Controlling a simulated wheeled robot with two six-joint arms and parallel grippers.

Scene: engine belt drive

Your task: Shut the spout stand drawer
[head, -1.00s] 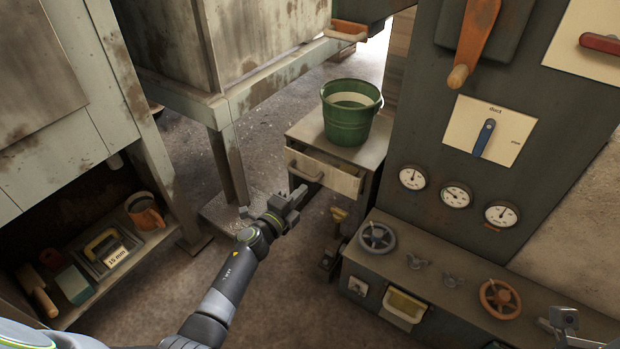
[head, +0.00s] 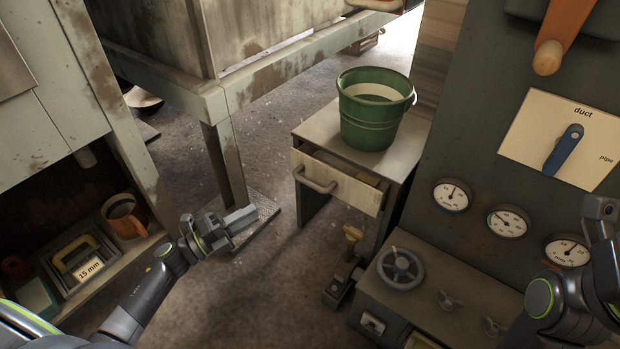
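The spout stand (head: 405,160) is a small grey table with a green bucket (head: 372,118) on top. Its drawer (head: 350,190) has a worn cream front and stands partly pulled out, with a strip of its inside showing above the front. The drawer's bar handle (head: 316,185) is on the left part of the front. My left gripper (head: 245,219) is left of the drawer and apart from it, touching nothing that I can see; its finger gap is unclear. My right gripper (head: 601,208) shows only partly at the right edge, in front of the dark panel.
A control panel with gauges (head: 507,222) and a bench with a handwheel (head: 400,268) stand right of the drawer. A small yellow-topped pedal device (head: 345,270) is on the floor below it. A table leg (head: 226,165) stands behind my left gripper. A shelf with a mug (head: 124,215) is at left.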

